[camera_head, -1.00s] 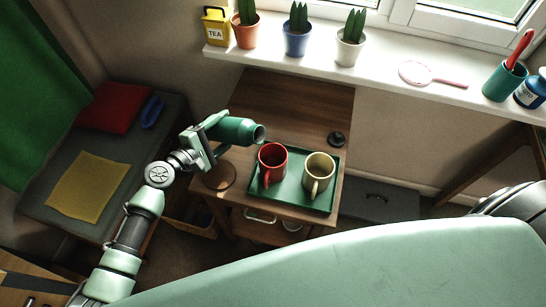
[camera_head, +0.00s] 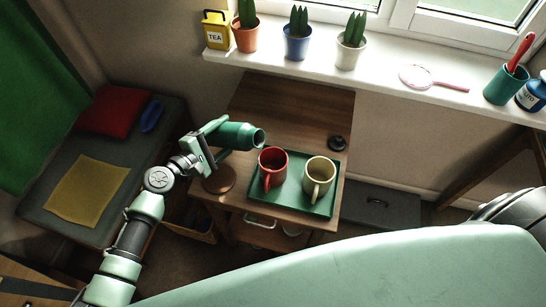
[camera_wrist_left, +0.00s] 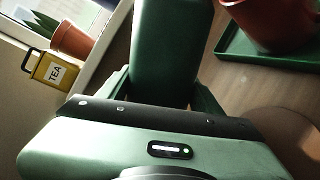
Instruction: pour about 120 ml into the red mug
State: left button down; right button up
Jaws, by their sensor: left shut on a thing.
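My left gripper (camera_head: 211,146) is shut on a green bottle (camera_head: 236,136), which lies nearly level above the wooden table with its open mouth to the right. The bottle also shows between the fingers in the left wrist view (camera_wrist_left: 168,45). Its mouth is just above and left of the red mug (camera_head: 272,160) in the head view. No stream of liquid is visible. The red mug stands upright on a green tray (camera_head: 291,203), its handle toward the front; part of it shows in the wrist view (camera_wrist_left: 275,22). My right gripper is not in view.
A cream mug (camera_head: 318,174) stands right of the red mug on the tray. A brown round disc (camera_head: 219,180) is at the table's front left, and a small dark round object (camera_head: 337,142) at its right. The table's back (camera_head: 290,95) is clear. Potted cacti line the windowsill.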

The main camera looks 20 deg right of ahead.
aim_at(237, 145)
pick_arm(q)
jog(key=shift+d, duration=0.1)
dwell(0.8)
jog(key=shift+s+d+f+n+h+b, duration=0.35)
jog(key=shift+n+b, duration=0.25)
jog(key=shift+n, duration=0.2)
jog(key=shift+s+d+f+n+h, duration=0.3)
jog(key=shift+s+d+n, duration=0.2)
jog(key=shift+n, duration=0.6)
jog(key=n, duration=0.1)
jog(key=n+h+b, duration=0.1)
jog(key=n, duration=0.1)
jog(key=shift+s+d+f+g, duration=0.1)
jog(key=shift+s+g, duration=0.1)
jog(key=shift+g, duration=0.2)
jog(key=n, duration=0.2)
jog(key=n+h, duration=0.1)
jog(key=n, duration=0.1)
jog(key=shift+s+d+f+b, duration=0.25)
jog(key=shift+s+f+b, duration=0.15)
jog(key=shift+r, duration=0.1)
